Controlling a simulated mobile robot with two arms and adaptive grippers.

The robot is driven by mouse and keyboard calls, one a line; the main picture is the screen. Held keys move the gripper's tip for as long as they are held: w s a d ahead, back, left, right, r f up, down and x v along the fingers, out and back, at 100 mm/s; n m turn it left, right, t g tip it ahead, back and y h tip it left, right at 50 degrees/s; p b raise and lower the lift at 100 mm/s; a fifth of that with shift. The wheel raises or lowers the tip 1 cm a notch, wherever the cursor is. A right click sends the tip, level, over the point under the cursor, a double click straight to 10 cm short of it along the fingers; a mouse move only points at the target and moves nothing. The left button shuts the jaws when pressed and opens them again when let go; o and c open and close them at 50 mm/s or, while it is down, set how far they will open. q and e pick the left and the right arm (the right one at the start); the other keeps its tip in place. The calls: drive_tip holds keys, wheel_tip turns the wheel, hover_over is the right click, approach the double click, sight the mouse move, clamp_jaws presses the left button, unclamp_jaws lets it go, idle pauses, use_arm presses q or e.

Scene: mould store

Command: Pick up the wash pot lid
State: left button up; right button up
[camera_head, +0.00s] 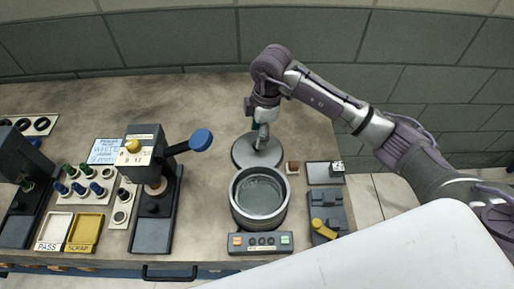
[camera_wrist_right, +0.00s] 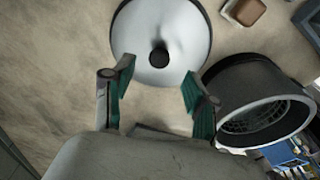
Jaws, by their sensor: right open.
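The wash pot lid (camera_head: 243,153) is a grey round disc lying on the worktop behind the wash pot. In the right wrist view the lid (camera_wrist_right: 180,38) shows a dark knob (camera_wrist_right: 159,54) at its middle. My right gripper (camera_head: 262,140) is over the lid in the head view and hides part of it. In the right wrist view my right gripper (camera_wrist_right: 157,92) is open, with its green-padded fingers apart and nothing between them. The knob lies beyond the fingertips, roughly in line with the gap. My left gripper is not in view.
The open wash pot (camera_head: 259,197) stands just in front of the lid, close to the right finger in the wrist view. A button panel (camera_head: 260,243) is in front of it. A small brown block (camera_head: 292,168) and a dark tray (camera_head: 325,173) are to the right. A press (camera_head: 152,185) stands left.

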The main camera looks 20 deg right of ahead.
drive_tip(key=shift+f, duration=0.3)
drive_tip(key=f+p, duration=0.2)
drive_tip(key=f, duration=0.2)
drive_tip(key=shift+a+f, duration=0.1)
drive_tip(key=shift+a, duration=0.1)
drive_tip(key=shift+w+f, duration=0.1)
drive_tip(key=shift+f, duration=0.15)
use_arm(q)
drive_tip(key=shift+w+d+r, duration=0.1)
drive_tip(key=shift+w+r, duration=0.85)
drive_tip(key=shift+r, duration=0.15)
use_arm(e)
drive_tip(key=shift+c, duration=1)
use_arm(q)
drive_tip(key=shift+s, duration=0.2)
use_arm(e)
clamp_jaws()
